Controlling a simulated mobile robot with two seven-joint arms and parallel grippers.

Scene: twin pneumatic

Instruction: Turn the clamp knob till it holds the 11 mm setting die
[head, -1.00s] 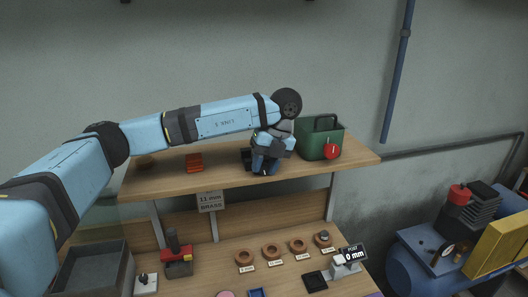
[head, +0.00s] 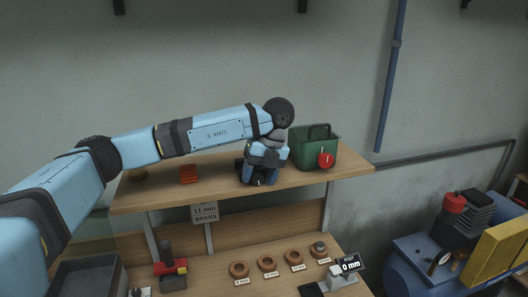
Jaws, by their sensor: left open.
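My left gripper (head: 260,178) hangs low over the upper shelf, open, its fingers beside or in front of a small dark block (head: 240,165). The gripper hides part of this block. A red round knob-like disc (head: 326,160) shows on the front of a green box with a dark handle (head: 305,150), right of the gripper and apart from it. I cannot tell which part is the clamp knob. Several brown ring dies stand in a row on the lower bench, including one (head: 267,264); their labels are too small to read surely. My right gripper is not in view.
A sign reading 11 mm BRASS (head: 205,212) hangs under the shelf. A post display reads 0 mm (head: 348,265). A red-and-grey device (head: 171,268) stands at the bench's left. A compressor stands right.

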